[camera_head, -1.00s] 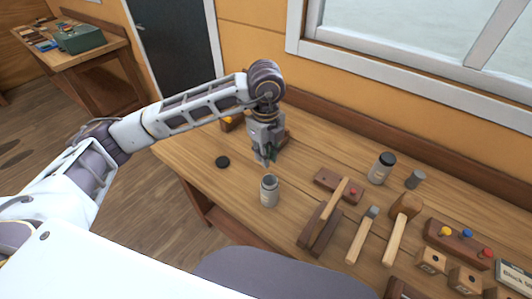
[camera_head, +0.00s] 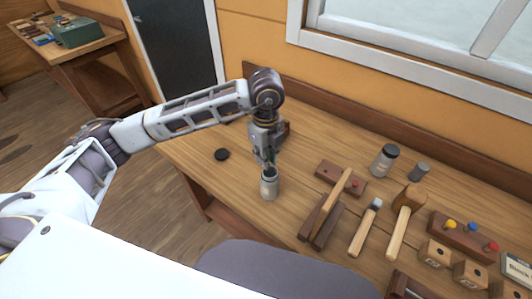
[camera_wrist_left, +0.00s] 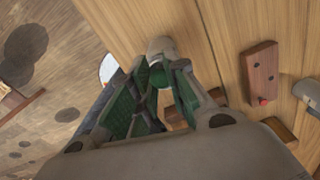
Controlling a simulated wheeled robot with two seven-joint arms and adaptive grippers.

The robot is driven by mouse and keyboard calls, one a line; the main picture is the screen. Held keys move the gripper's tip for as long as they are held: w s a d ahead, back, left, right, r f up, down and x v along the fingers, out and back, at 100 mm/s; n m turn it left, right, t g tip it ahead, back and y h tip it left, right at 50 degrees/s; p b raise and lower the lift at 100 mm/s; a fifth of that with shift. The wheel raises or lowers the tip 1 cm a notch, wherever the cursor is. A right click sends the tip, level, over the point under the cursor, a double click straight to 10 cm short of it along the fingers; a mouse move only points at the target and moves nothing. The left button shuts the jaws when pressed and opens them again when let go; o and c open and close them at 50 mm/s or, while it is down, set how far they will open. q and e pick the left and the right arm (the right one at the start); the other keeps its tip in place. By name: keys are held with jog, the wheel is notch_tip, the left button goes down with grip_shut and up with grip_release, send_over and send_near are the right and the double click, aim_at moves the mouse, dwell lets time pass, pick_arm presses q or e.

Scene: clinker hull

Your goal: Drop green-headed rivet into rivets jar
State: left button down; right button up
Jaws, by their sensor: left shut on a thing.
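The rivets jar (camera_head: 269,189) stands open and upright near the front left of the bench; its pale rim also shows in the left wrist view (camera_wrist_left: 160,46). My left gripper (camera_head: 268,160) points down just above the jar's mouth. It is shut on the green-headed rivet (camera_wrist_left: 157,77), whose green head shows between the fingertips in the left wrist view. The rivet's shank is mostly hidden by the fingers, and I cannot tell whether its tip is inside the mouth. My right gripper is not in view.
A black lid (camera_head: 222,154) lies left of the jar. A rack (camera_head: 463,240) holds coloured pegs.

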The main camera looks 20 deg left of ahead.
pick_arm(q)
jog(key=shift+f, duration=0.4)
jog(key=c, duration=1.3)
grip_release()
jog(key=shift+r, duration=6)
